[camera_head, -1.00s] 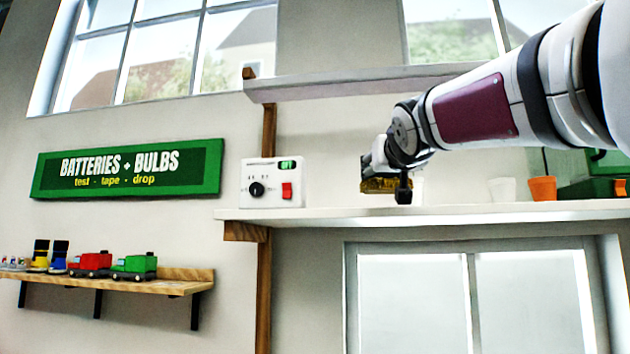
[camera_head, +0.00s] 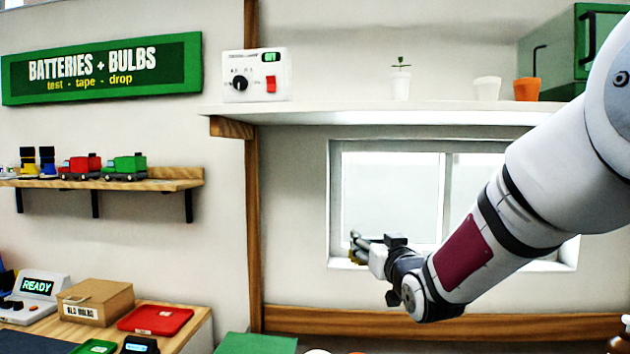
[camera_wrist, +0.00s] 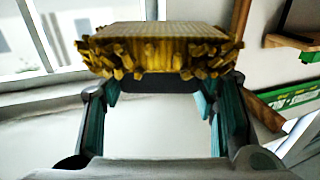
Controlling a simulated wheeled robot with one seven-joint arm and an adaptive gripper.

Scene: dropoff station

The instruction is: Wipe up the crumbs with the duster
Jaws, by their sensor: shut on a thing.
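My gripper (camera_head: 372,252) is in front of the window in the head view, below the white shelf. In the wrist view my gripper (camera_wrist: 160,100) is shut on the duster (camera_wrist: 160,55), which has a flat tan back and a ragged fringe of yellow-brown strands. In the head view only a small yellowish bit of the duster shows past the fingers. No crumbs can be made out in either view.
The white shelf (camera_head: 350,113) holds a white control box (camera_head: 255,75), pots (camera_head: 527,89) and a green case. A wooden table (camera_head: 180,321) at lower left carries a cardboard box (camera_head: 95,301), a red tray (camera_head: 155,320) and a device reading READY (camera_head: 36,287). A wooden wall shelf (camera_head: 140,181) holds toy trucks.

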